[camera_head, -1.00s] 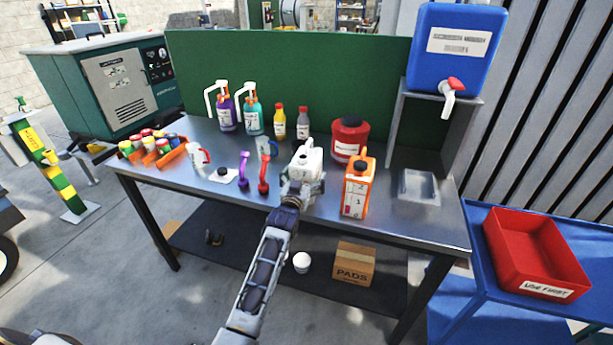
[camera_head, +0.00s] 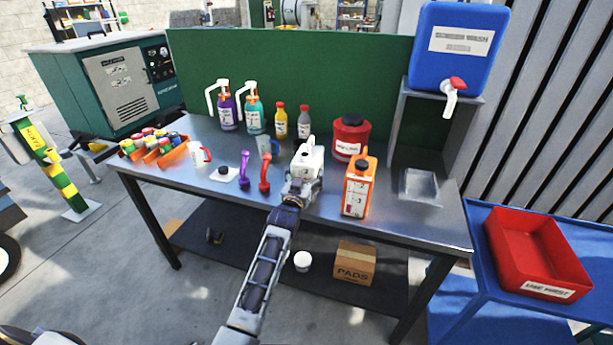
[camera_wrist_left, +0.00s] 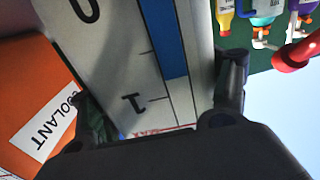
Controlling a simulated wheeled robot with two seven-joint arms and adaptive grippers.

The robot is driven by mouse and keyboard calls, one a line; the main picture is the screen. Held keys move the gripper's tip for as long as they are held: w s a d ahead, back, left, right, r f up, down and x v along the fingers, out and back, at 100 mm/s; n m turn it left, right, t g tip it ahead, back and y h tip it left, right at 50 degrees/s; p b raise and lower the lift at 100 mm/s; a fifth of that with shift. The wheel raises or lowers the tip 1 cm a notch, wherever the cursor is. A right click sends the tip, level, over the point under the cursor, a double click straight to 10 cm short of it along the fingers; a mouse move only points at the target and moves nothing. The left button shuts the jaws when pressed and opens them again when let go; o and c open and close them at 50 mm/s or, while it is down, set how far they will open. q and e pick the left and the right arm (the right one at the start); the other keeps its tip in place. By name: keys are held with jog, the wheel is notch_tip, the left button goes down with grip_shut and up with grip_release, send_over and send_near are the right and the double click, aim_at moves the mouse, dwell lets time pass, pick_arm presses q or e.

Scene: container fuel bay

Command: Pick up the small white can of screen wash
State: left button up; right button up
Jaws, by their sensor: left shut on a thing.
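The small white can (camera_head: 309,153) is near the middle of the steel bench in the head view, its spout and handle upward. My left gripper (camera_head: 300,184) is at its near side. In the left wrist view the white can (camera_wrist_left: 155,50) fills the space between the fingers of my left gripper (camera_wrist_left: 158,100), which is shut on it. The can's side shows a blue strip and scale marks. Its base is partly hidden by the gripper in the head view, so any gap below is hard to judge. My right gripper is not in view.
An orange coolant can (camera_head: 358,188) stands close to the right, with a red can (camera_head: 351,137) behind. A blue tank (camera_head: 457,55) stands at the back right.

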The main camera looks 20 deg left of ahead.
aim_at(308, 145)
pick_arm(q)
jog(key=shift+r, duration=5.2)
